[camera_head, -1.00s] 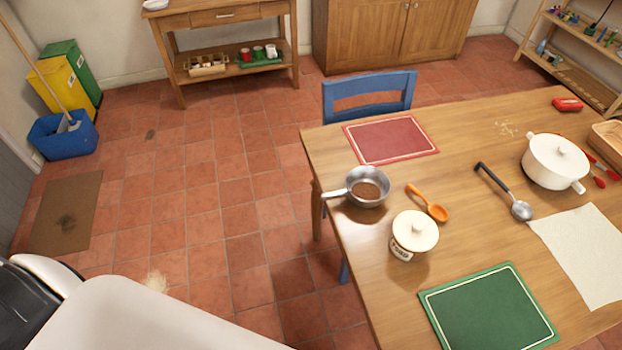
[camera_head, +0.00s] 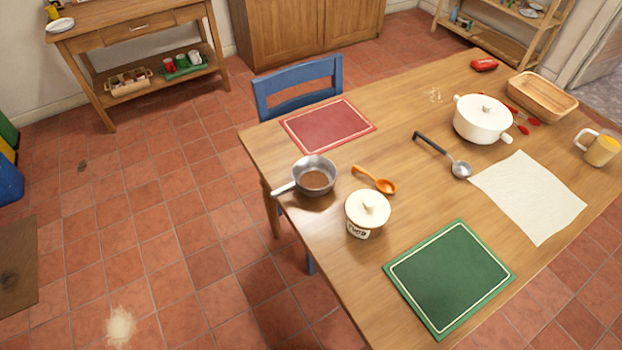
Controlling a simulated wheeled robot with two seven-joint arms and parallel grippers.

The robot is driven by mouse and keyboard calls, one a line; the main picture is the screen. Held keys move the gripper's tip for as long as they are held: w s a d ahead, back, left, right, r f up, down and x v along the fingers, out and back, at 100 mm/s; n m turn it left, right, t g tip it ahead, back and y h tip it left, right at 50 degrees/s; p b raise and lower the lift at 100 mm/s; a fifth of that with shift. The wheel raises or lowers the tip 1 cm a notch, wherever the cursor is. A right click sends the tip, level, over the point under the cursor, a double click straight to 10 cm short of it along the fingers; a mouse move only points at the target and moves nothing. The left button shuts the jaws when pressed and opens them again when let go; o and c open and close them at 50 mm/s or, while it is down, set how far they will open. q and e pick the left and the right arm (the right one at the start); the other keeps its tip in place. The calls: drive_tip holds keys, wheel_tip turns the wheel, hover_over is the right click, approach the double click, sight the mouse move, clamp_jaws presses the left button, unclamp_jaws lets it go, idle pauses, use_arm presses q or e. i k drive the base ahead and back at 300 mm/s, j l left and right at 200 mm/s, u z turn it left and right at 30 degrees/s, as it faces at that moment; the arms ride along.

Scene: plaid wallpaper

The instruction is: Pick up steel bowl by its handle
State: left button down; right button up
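The steel bowl (camera_head: 314,164) stands upright near the left edge of the wooden table (camera_head: 400,180). It is round and shiny, with something brown showing inside it. Its short steel handle (camera_head: 284,189) points left and toward me, reaching the table's left edge. Neither of my grippers is in view, and nothing touches the bowl's handle.
A lidded white jar (camera_head: 366,211) and an orange spoon (camera_head: 375,180) lie close to the bowl's right. A red mat (camera_head: 328,125) is behind it and a green mat (camera_head: 450,277) nearer me. A blue chair (camera_head: 299,84) stands at the far side. The tiled floor left of the table is open.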

sight(303, 184)
drive_tip(key=i+j+z, duration=0.1)
drive_tip(key=j+z, duration=0.15)
drive_tip(key=i+j+z, duration=0.1)
drive_tip(key=j+z, duration=0.45)
drive_tip(key=j, duration=0.15)
drive_tip(key=i, duration=0.05)
